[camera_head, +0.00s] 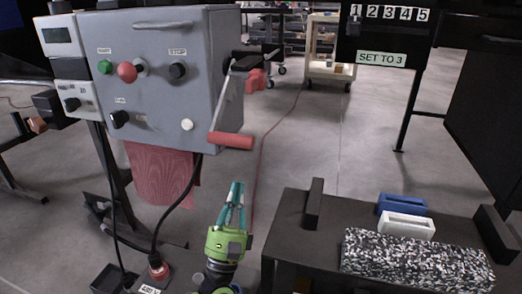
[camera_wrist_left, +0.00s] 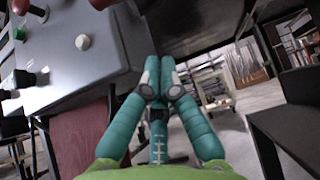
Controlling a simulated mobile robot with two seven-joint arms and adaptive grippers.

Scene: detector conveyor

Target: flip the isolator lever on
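A lever (camera_head: 217,104) with a grey arm and a red handle (camera_head: 232,141) is on the right side of the grey cabinet (camera_head: 160,100) in the head view. Its arm hangs down, with the red grip pointing right. A second red piece (camera_head: 255,80) shows behind it at the cabinet's side; which one is the isolator lever I cannot tell from a label. My left gripper (camera_head: 238,186) is below the red handle and apart from it, fingers upward. In the left wrist view its teal fingers (camera_wrist_left: 159,65) meet at the tips with nothing between them. My right gripper is not in view.
The cabinet front carries a green button (camera_head: 105,67), a red knob (camera_head: 127,72) and black knobs. A dark table (camera_head: 290,215) with a speckled block (camera_head: 415,262) stands to the right. A sign (camera_head: 381,59) reads "SET TO 3". Open floor lies behind.

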